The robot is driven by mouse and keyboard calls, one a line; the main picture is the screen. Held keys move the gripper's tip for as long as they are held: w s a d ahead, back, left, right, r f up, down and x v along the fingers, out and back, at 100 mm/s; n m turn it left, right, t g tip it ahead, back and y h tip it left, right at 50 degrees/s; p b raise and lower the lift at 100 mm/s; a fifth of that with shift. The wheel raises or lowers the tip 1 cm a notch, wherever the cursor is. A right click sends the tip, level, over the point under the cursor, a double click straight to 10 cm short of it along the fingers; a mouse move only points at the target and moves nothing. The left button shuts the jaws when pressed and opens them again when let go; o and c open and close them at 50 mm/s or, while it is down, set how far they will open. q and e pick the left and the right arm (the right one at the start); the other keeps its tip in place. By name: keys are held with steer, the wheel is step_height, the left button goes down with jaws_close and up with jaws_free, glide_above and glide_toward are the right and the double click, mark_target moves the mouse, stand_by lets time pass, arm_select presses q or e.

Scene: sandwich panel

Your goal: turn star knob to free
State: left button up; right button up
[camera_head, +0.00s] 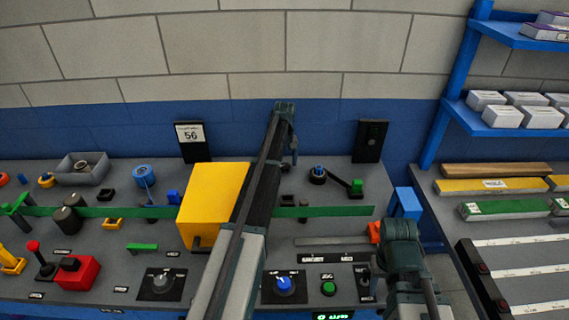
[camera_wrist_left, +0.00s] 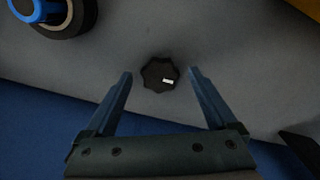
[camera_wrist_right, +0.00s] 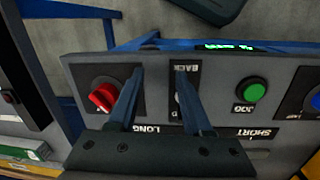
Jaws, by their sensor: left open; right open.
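The star knob (camera_wrist_left: 159,75) is black and lobed, with a small white mark, on a grey surface in the left wrist view. My left gripper (camera_wrist_left: 160,73) is open, with one blue finger on each side of the knob in the picture. I see no contact, and the height gap cannot be told. In the head view my left arm reaches to the back of the bench, its gripper (camera_head: 294,157) hanging down; I cannot make out the knob there. My right gripper (camera_wrist_right: 165,73) is open and empty over the front control panel, beside a red knob (camera_wrist_right: 103,97).
A blue-and-black round part (camera_wrist_left: 52,12) stands near the star knob. A yellow box (camera_head: 214,200) stands left of my left arm. A green strip (camera_head: 335,211) runs across the bench. A green button (camera_wrist_right: 251,91) is on the panel.

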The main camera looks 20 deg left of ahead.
mark_target(285, 166)
arm_select(q)
steer(key=shift+r, duration=0.15)
arm_select(e)
steer(key=shift+r, duration=0.15)
arm_select(q)
step_height(285, 166, up, 14)
steer(key=p, duration=1.3)
steer(key=shift+f+p, duration=0.2)
steer(key=shift+p, duration=0.2)
arm_select(e)
step_height(285, 166, up, 14)
steer(key=shift+f, duration=0.25)
